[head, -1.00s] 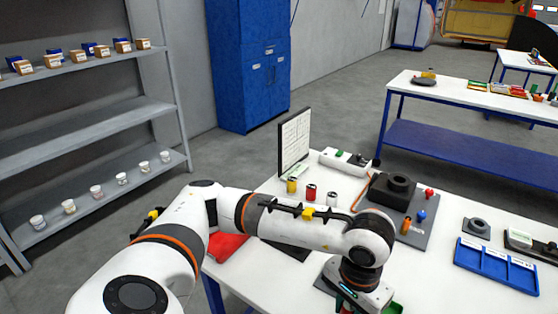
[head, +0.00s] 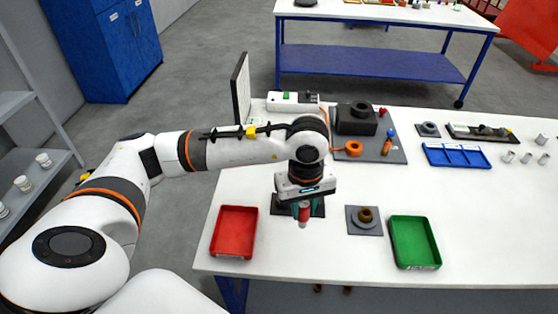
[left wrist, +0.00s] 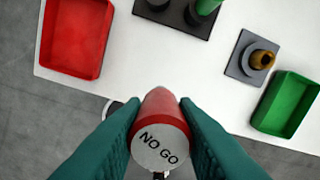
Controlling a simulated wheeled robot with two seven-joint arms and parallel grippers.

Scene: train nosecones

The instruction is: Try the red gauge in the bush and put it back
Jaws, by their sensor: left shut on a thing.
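My left gripper (head: 303,207) has teal fingers and is shut on the red gauge (head: 304,216). In the left wrist view the red gauge (left wrist: 160,130) shows its grey end face marked "NO GO" between the fingers (left wrist: 160,135). The bush (head: 366,215) is a bronze ring on a grey square block, right of the gripper; it also shows in the left wrist view (left wrist: 262,59). The gauge is apart from the bush. A dark stand (head: 283,208) is behind the gripper, partly hidden; in the left wrist view it holds a green gauge (left wrist: 205,5). My right gripper is out of view.
A red tray (head: 217,252) lies left of the gripper and a green tray (head: 398,240) lies right of the bush. Farther back are a dark fixture block (head: 350,122) on a grey plate and a blue divided tray (head: 457,165). The table's right front is clear.

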